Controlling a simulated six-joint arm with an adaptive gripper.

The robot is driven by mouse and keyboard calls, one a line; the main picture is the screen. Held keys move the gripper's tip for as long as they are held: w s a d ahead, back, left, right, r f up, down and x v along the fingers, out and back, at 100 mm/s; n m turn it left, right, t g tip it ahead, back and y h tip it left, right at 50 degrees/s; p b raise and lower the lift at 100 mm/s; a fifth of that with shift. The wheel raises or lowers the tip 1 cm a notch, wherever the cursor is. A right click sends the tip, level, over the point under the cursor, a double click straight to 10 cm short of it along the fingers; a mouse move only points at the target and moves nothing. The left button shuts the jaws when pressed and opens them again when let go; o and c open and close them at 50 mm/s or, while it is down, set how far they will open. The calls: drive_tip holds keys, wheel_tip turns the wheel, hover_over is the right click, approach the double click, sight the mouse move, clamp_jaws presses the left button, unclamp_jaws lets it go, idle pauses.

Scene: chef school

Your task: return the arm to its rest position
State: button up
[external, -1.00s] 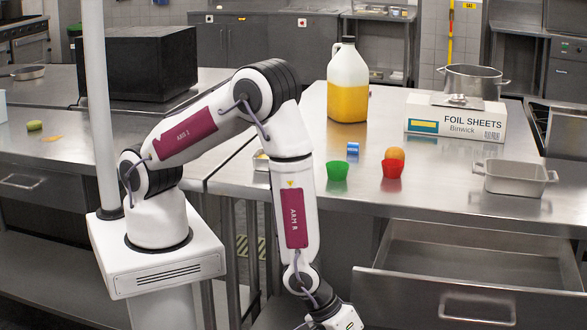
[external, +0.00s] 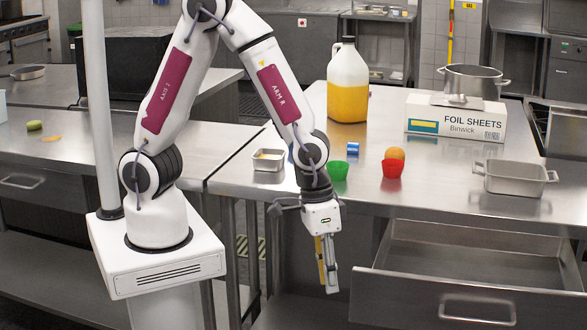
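My gripper (external: 327,288) hangs below the raised arm, fingers pointing down, in front of the counter's front edge and left of the open drawer (external: 480,262). Its fingers look close together from this side, so I cannot tell whether they are open or shut. No held object shows at the fingertips. My arm is bent up at the elbow, which reaches the top of the picture.
On the counter (external: 440,190) stand a green cup (external: 338,171), a red cup (external: 392,170) with an orange ball-like item (external: 395,153), a blue item (external: 352,148), small tray (external: 268,160), metal pan (external: 515,178), jug (external: 347,95), foil box (external: 455,120) and pot (external: 472,80).

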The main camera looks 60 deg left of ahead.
drive_tip(key=s+a+r+n+t+y, duration=0.1)
drive_tip(key=s+a+r+t, duration=0.1)
drive_tip(key=a+r, duration=1)
drive_tip(key=s+a+r+n+t+y, duration=0.1)
drive_tip(key=s+a+r+n+t, duration=0.1)
drive_tip(key=a+r, duration=0.9)
drive_tip(key=s+a, duration=0.1)
drive_tip(key=a, duration=0.7)
drive_tip(key=shift+r+t, duration=0.35)
drive_tip(key=shift+t, duration=0.05)
